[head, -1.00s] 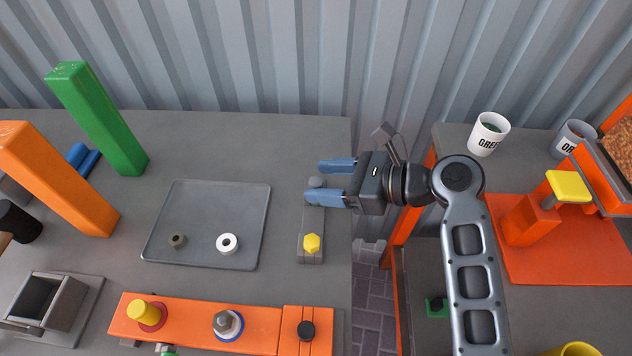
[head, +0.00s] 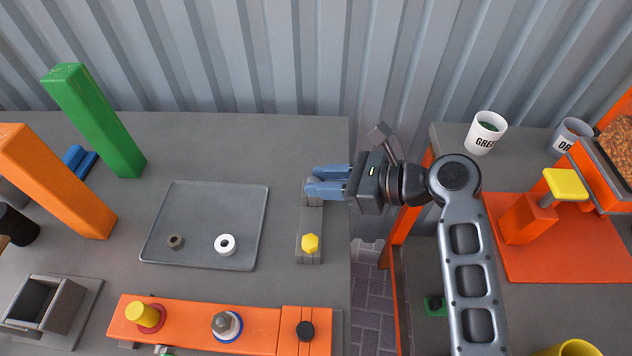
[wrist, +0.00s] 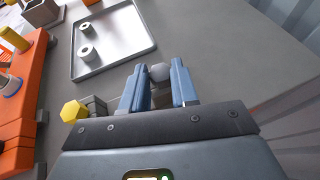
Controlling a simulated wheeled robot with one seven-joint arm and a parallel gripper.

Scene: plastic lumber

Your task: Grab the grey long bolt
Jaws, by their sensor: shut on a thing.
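The grey long bolt stands in a small grey holder (head: 309,220) near the table's right edge. Its round grey head (wrist: 160,73) shows between my fingertips in the wrist view; in the head view the blue fingers mostly hide it. My gripper (head: 311,180) reaches in from the right, level over the holder's far end, and is shut on the bolt. A yellow bolt with a hexagonal head (head: 310,243) stands at the holder's near end, also seen in the wrist view (wrist: 73,111).
A grey tray (head: 195,196) with a dark nut and a white ring lies left of the holder. An orange bar (head: 185,327) with several fasteners lies in front. Green (head: 95,120) and orange posts stand at left. A gap separates the right-hand table.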

